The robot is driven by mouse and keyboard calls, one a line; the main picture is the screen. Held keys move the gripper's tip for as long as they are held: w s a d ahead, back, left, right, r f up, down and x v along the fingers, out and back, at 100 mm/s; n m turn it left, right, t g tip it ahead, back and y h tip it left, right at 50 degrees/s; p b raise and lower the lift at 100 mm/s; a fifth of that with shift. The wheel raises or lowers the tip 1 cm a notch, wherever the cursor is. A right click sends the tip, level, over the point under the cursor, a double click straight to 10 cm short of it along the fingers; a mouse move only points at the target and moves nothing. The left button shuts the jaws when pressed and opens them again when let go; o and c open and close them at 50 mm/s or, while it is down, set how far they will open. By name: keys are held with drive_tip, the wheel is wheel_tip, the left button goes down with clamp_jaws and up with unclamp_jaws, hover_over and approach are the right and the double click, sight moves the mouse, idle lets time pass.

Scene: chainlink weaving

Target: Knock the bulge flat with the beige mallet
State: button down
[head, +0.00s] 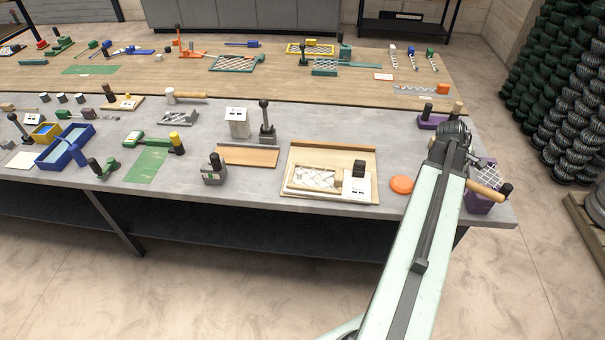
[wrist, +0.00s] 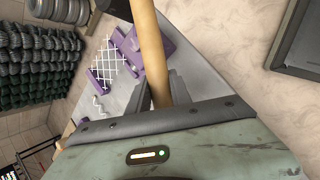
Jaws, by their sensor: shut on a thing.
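My gripper (wrist: 170,90) is shut on the wooden handle of a mallet (wrist: 152,55). The mallet's head looks black and is cut off by the top edge of the wrist view. In the head view the handle (head: 485,190) sticks out right of my arm, above the bench's right end, and my arm hides the fingertips. Beyond it is a white wire mesh (wrist: 110,60) in a purple frame; the mesh also shows in the head view (head: 489,174). Another mesh (head: 318,178) lies in a pale frame on a wooden board. I cannot make out a bulge clearly in either mesh.
An orange disc (head: 402,185) lies left of my arm. A mallet with a pale head (head: 170,95) lies farther back left. The grey bench (head: 235,188) holds several tools, including a black-knobbed lever (head: 266,120). Wire rolls (head: 560,90) are stacked on the right.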

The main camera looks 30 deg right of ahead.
wheel_tip(320, 180, up, 5)
drive_tip(key=p, duration=0.5)
drive_tip(key=shift+r, duration=0.15)
drive_tip(key=shift+d, duration=0.1)
drive_tip(key=shift+s, duration=0.1)
